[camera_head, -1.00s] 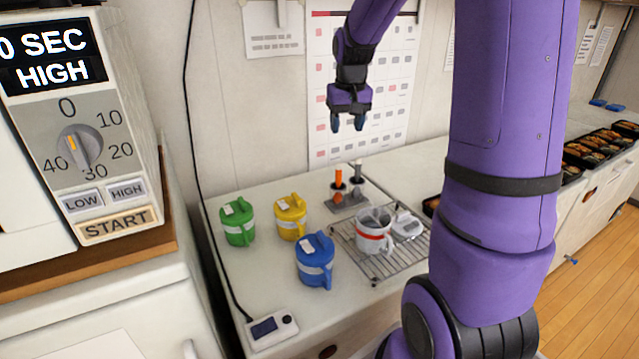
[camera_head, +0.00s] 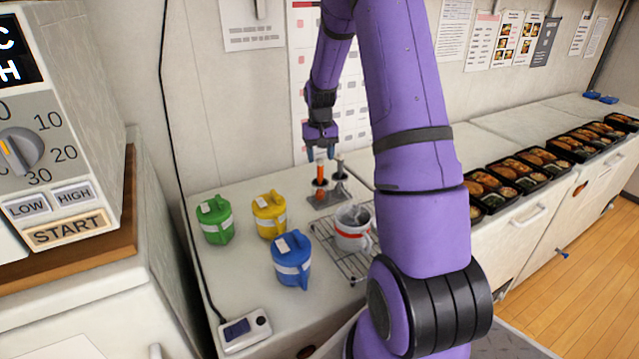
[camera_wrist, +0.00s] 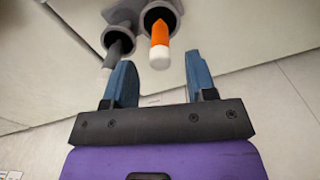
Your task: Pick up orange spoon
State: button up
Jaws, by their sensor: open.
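The orange spoon (camera_head: 320,165) stands upright in a grey two-hole holder (camera_head: 332,197) at the back of the counter. In the wrist view its orange handle with a white tip (camera_wrist: 160,45) sticks out of one cup of the holder, ahead of my gripper and between the lines of its fingers. A grey-handled utensil (camera_wrist: 120,45) stands in the other cup, ahead of the left finger. My gripper (camera_head: 320,150) is open and empty, just above the orange handle in the head view. It also shows in the wrist view (camera_wrist: 160,85). The lower part of the spoon is hidden in the holder.
A white mug with a red band (camera_head: 352,230) is on a wire rack (camera_head: 340,262) in front. The wall (camera_head: 240,110) is close behind. Bento trays (camera_head: 545,160) line the right counter.

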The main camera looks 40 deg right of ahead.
aim_at(320, 180)
jog(key=shift+f, duration=2.75)
grip_shut()
